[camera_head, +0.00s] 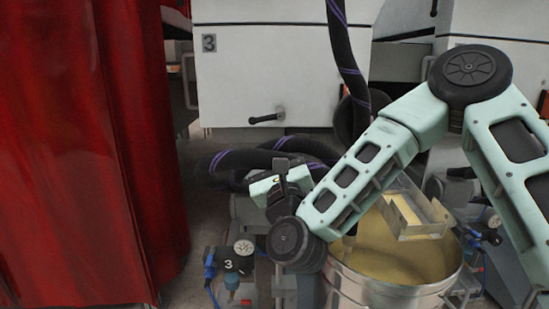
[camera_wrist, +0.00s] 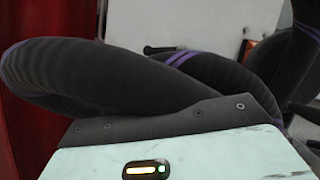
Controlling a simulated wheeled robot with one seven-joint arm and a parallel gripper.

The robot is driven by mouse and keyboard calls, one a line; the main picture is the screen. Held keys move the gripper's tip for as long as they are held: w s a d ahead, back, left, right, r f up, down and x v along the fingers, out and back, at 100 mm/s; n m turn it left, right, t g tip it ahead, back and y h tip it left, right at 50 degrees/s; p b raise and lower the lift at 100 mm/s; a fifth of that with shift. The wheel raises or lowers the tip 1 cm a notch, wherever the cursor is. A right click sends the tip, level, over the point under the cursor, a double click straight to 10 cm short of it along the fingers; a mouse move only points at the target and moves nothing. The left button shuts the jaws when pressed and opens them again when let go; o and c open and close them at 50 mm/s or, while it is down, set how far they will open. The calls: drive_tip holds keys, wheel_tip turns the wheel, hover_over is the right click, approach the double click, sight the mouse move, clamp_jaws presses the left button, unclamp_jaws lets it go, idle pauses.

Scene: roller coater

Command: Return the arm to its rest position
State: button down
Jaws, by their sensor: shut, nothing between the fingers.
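My arm, pale green with black joints, reaches in from the right side of the head view. It bends down to the left to a black wrist joint. My gripper (camera_head: 283,164) sits above that joint, small and partly dark against the hoses. It is shut and empty, apart from any object I can make out. In the wrist view, the pale green housing with a lit indicator fills the bottom, and the fingers do not show there.
Thick black hoses with purple bands (camera_head: 262,158) run close behind my gripper; they fill the wrist view (camera_wrist: 100,82). A steel drum of yellowish liquid (camera_head: 395,290) stands below my arm. A red curtain (camera_head: 90,150) hangs left. A white cabinet (camera_head: 270,75) stands behind.

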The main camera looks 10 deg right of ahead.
drive_tip(key=shift+s, duration=0.65)
